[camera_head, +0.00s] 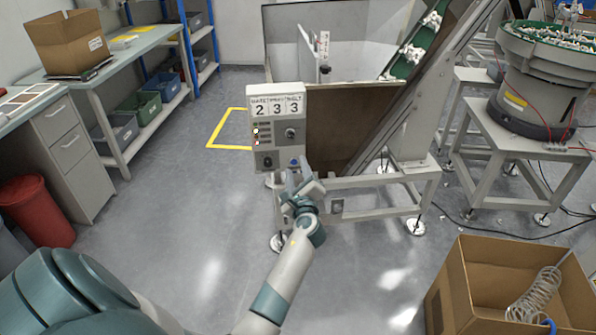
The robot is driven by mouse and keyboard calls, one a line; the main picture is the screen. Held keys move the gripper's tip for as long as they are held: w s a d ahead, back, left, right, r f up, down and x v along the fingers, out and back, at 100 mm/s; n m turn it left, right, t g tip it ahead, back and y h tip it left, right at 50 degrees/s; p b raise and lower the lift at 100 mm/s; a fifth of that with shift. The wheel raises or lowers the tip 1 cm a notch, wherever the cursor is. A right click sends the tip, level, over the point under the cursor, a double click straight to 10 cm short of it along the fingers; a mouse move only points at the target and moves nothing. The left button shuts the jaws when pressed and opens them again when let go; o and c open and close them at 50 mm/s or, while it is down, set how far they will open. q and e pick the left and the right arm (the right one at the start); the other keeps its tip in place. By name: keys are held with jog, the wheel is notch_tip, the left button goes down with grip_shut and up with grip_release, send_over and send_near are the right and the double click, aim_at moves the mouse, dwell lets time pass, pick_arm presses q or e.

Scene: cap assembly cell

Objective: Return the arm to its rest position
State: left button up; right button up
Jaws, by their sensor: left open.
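My left arm comes in from the bottom left and reaches forward. My left gripper (298,174) is open and appears empty, just in front of the lower edge of a grey control box (276,128). The box shows the digits 233, with small lights and knobs below them. I cannot tell whether the fingertips touch the box. My right gripper is not in view.
The control box is mounted on a hopper frame (385,184) with an inclined green conveyor (408,56). A bowl feeder (545,75) stands at the right. An open cardboard box (462,292) is at bottom right. A workbench (150,42) and red bin (38,210) are left. Grey floor is clear between.

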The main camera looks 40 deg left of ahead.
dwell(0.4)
pick_arm(q)
jog(key=s+d+f+n+g+h, duration=0.1)
jog(key=s+d+f+n+h, duration=0.25)
jog(key=f, duration=0.65)
jog(key=s+d+f+g+h, duration=0.1)
jog(key=s+d+f+h, duration=0.1)
jog(key=s+d+f, duration=0.6)
jog(key=s+d+f+n+g+h, duration=0.1)
jog(key=d+f+n+h, duration=0.15)
jog(key=f, duration=1.05)
jog(key=s+d+f+n+g+h, duration=0.1)
jog(key=s+d+f+n+h, duration=0.1)
jog(key=s+d+f, duration=0.3)
jog(key=s+d+f+n+g+h, duration=0.2)
jog(key=s+d+f+n, duration=0.2)
jog(key=s, duration=1)
jog(key=s+d+f+n+g+h, duration=0.1)
jog(key=s+d+f+n+h, duration=0.1)
jog(key=s+d+f, duration=0.4)
jog(key=s+f+n, duration=0.1)
jog(key=s+f, duration=0.2)
jog(key=shift+s+f+n, duration=0.25)
jog(key=shift+f+n, duration=0.1)
jog(key=shift+n, duration=0.05)
jog(key=shift+w, duration=0.1)
